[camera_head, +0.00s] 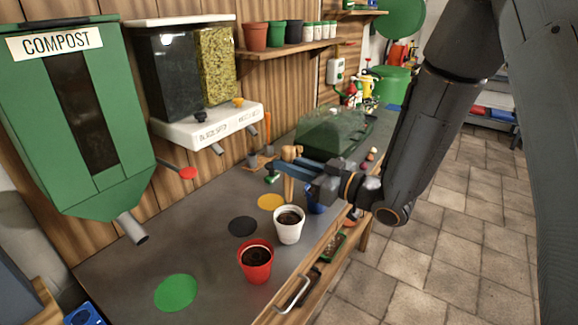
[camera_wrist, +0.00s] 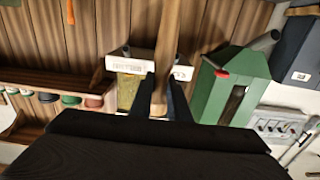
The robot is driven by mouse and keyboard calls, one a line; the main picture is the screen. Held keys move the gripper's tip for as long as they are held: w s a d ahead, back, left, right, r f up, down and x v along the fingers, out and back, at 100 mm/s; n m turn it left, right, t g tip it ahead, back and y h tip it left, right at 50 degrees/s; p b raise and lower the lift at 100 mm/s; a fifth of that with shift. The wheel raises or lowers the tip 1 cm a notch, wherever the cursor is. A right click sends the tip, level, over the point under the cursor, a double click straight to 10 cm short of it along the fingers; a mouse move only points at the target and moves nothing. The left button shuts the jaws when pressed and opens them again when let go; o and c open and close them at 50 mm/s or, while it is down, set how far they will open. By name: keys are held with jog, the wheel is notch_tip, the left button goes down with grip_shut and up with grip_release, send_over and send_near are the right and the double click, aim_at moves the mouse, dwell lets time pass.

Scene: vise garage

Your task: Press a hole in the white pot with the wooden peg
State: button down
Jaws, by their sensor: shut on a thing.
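The white pot (camera_head: 289,236) stands upright on the grey bench with dark soil inside. The wooden peg (camera_head: 290,188) is upright, its wide head on top and its lower end at the pot's back rim in the picture. I cannot tell whether that end is above or behind the pot. My gripper (camera_head: 288,168) is shut around the peg's upper part, below the head. In the wrist view, the peg (camera_wrist: 168,35) runs between the two dark fingers of my gripper (camera_wrist: 163,84). The pot is not seen in the wrist view.
A red pot (camera_head: 256,264) with soil stands in front of the white pot. Green (camera_head: 176,293), black (camera_head: 242,227) and yellow (camera_head: 271,202) discs mark the bench. A green compost bin (camera_head: 130,165), dispensers (camera_head: 208,128) and a green translucent cover (camera_head: 330,135) stand around it.

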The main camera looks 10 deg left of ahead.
aim_at(289, 147)
jog(key=shift+r+p, duration=2.05)
jog(key=shift+r, duration=1)
